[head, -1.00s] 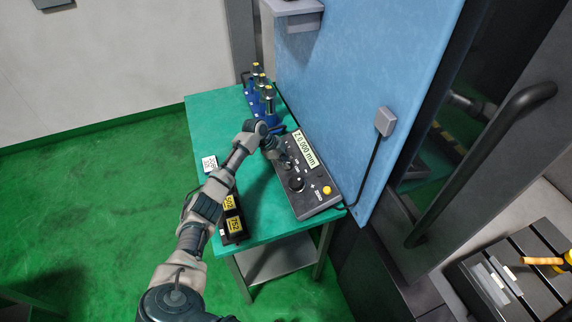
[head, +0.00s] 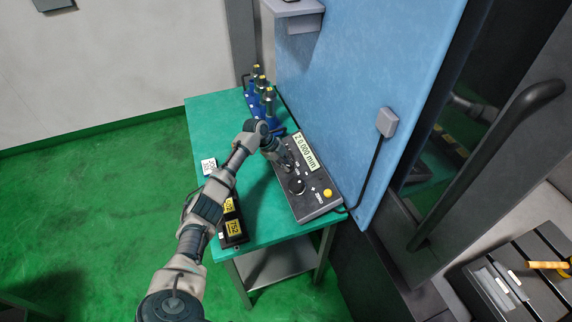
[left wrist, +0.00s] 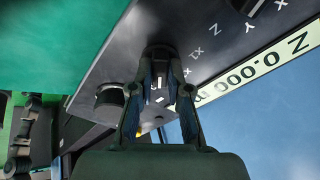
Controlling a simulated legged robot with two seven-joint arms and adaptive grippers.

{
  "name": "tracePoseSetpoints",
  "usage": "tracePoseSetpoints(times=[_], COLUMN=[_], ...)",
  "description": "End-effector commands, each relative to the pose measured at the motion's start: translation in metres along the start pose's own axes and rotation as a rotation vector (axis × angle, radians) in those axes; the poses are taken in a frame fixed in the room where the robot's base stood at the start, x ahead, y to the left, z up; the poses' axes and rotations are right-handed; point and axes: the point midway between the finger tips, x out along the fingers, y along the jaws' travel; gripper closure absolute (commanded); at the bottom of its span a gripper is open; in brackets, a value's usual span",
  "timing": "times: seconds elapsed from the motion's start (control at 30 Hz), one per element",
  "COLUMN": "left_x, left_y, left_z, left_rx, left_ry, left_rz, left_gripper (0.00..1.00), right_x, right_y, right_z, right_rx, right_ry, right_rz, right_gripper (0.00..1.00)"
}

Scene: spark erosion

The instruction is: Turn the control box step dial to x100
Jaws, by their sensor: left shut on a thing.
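The dark control box (head: 318,203) lies on the green table, its display reading Z 0.000 mm. My left gripper (head: 288,164) is over the middle of the box, left of the display. In the left wrist view my left gripper (left wrist: 159,62) is shut on the step dial (left wrist: 158,50), a small dark knob mostly hidden between its fingers. An x1 mark shows just right of the dial; the other step marks are partly covered or too small to read. I cannot tell the dial's setting. My right gripper is not in view.
Blue tool holders (head: 268,108) stand behind; a black numbered rack (head: 233,226) lies left. A blue panel (head: 345,90) rises right.

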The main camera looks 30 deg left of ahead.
Motion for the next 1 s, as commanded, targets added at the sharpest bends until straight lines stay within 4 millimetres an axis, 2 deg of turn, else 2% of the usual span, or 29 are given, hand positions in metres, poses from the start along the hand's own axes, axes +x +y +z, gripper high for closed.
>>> tracePoseSetpoints(times=[0.03,0.1,0.13,0.37,0.5,0.57,0.9,1.0], left_x=[-0.003,-0.003,-0.002,-0.001,-0.008,-0.016,-0.089,-0.105], left_y=[-0.002,-0.002,-0.002,-0.001,-0.001,-0.002,-0.002,-0.002], left_z=[0.002,0.002,0.001,0.001,0.0,0.0,0.003,0.004], left_rx=[0.001,0.001,0.001,0.0,0.001,0.001,0.0,-0.001], left_ry=[-0.005,-0.004,-0.004,-0.002,-0.002,-0.003,-0.002,-0.002], left_rz=[-0.007,-0.007,-0.006,-0.004,-0.004,-0.006,-0.007,-0.006], left_gripper=[0.78,0.61,0.58,0.58,0.58,0.58,0.58,0.58], right_x=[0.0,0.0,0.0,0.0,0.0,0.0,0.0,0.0], right_y=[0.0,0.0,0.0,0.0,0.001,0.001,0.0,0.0], right_z=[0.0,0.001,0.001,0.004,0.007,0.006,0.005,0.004], right_rx=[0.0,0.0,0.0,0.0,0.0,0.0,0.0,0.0], right_ry=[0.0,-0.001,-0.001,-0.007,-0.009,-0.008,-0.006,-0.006], right_rz=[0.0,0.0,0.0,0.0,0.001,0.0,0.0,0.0], right_gripper=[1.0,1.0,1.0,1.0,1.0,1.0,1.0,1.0])
